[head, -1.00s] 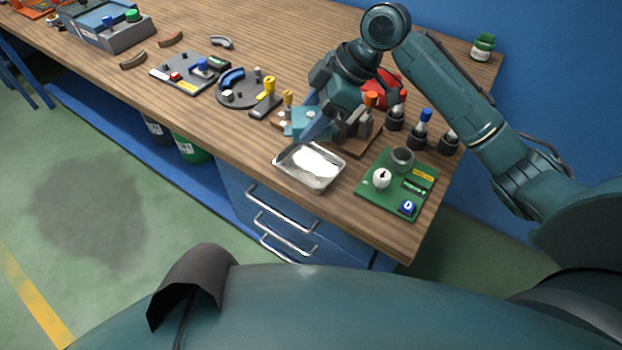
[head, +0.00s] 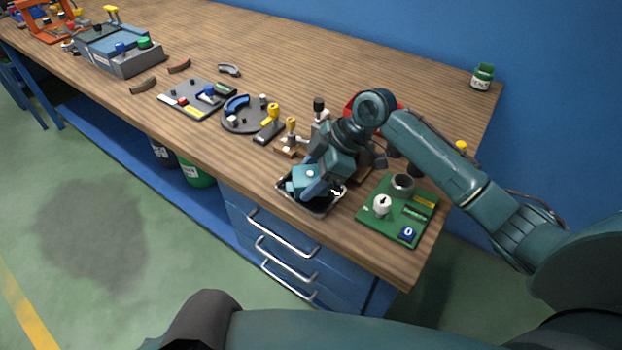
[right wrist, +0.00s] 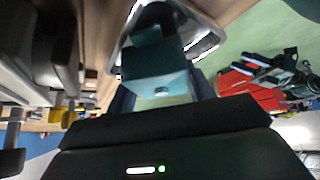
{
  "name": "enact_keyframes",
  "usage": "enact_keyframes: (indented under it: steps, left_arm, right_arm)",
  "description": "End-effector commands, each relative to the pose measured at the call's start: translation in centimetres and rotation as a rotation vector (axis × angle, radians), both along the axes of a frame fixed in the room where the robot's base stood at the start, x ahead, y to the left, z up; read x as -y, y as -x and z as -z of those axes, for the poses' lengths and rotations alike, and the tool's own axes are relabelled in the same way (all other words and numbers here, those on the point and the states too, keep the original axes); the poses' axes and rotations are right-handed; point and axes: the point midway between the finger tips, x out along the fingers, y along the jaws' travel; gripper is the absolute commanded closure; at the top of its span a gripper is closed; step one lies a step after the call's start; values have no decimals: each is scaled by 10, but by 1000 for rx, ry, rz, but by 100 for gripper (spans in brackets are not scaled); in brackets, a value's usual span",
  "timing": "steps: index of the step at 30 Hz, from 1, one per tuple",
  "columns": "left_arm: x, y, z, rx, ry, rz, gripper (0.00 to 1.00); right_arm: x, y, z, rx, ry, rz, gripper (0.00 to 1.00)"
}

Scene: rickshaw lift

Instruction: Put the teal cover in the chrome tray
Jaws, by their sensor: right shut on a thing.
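The teal cover (head: 302,179) is a small boxy piece. It shows at the chrome tray (head: 324,211), over its left part. My right gripper (head: 308,188) is shut on the cover. In the right wrist view the cover (right wrist: 156,72) sits between the fingers, with the tray (right wrist: 203,43) behind it. I cannot tell whether the cover touches the tray floor. The gripper and cover hide much of the tray's inside. My left gripper is not in view.
A green board (head: 385,222) with a white knob stands right of the tray. A dark round plate (head: 243,122) with a blue handle and a grey panel (head: 185,103) lie to the left. The table's front edge is close to the tray.

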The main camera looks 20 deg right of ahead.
Motion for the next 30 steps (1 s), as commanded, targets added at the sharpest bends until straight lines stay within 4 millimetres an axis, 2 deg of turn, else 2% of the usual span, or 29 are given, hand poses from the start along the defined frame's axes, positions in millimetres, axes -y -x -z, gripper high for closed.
enact_keyframes:
  steps: [1,2,3,4,7,17,20,30]
  left_arm:
    - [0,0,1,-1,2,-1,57]
    - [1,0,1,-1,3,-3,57]
    - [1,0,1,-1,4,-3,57]
    - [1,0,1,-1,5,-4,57]
    - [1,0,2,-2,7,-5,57]
    - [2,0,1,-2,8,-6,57]
    - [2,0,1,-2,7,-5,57]
    - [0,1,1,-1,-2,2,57]
  right_arm:
    - [1,6,13,-26,17,-4,84]
    - [2,6,14,-28,19,-3,84]
    - [2,7,15,-30,20,-5,91]
    - [2,7,15,-31,20,-4,46]
    - [2,7,15,-31,21,-4,38]
    - [5,7,10,-30,21,-5,38]
    - [13,8,-3,-27,21,-2,38]
    - [50,13,-67,-18,16,-1,38]
